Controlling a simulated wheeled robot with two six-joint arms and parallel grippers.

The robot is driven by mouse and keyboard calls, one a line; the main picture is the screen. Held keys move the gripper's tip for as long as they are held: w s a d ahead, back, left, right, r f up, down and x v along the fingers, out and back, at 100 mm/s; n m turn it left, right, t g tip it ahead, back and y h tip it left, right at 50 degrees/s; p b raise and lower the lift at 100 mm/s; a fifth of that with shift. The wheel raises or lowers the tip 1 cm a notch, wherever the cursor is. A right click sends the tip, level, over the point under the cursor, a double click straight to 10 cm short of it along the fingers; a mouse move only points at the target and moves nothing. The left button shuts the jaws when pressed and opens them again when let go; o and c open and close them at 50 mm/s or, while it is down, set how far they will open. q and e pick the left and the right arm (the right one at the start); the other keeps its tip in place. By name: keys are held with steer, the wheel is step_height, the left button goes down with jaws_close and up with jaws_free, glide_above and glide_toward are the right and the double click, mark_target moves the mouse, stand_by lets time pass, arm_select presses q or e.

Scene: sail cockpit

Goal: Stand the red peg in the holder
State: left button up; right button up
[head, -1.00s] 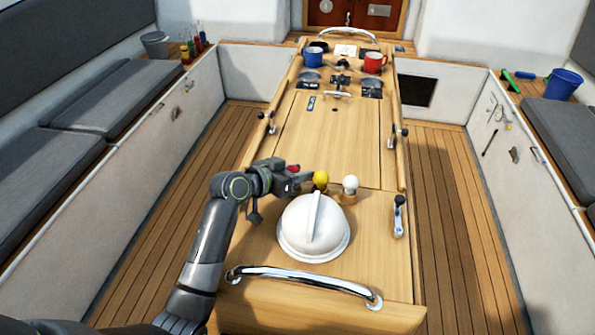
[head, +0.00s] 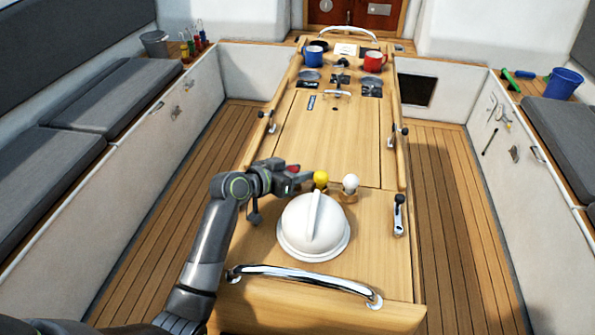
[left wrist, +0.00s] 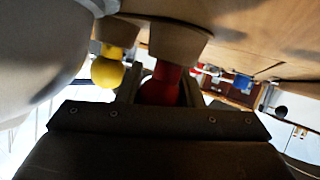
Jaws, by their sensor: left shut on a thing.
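My left gripper (head: 298,177) is shut on the red peg (head: 293,168), just left of the yellow peg (head: 320,178). In the left wrist view the red peg (left wrist: 163,86) shows between my fingers, right against the rim of a wooden holder cup (left wrist: 178,42). I cannot tell how deep it sits in that cup. The yellow peg (left wrist: 106,72) stands in the neighbouring cup (left wrist: 116,30). A white peg (head: 350,182) stands in a wooden cup (head: 348,197) on the right. In the head view my gripper hides the cup at the red peg. My right gripper is out of view.
A big white domed compass cover (head: 313,228) stands close in front of the pegs. A chrome rail (head: 305,276) crosses the near edge, and a winch handle (head: 398,215) is at right. Blue (head: 313,56) and red (head: 374,62) mugs are far off. The mid table is clear.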

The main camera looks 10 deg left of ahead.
arm_select(q)
steer(key=o, duration=1.5)
steer(key=shift+o, duration=0.2)
steer(key=shift+a, duration=0.1)
steer(key=shift+f, duration=0.1)
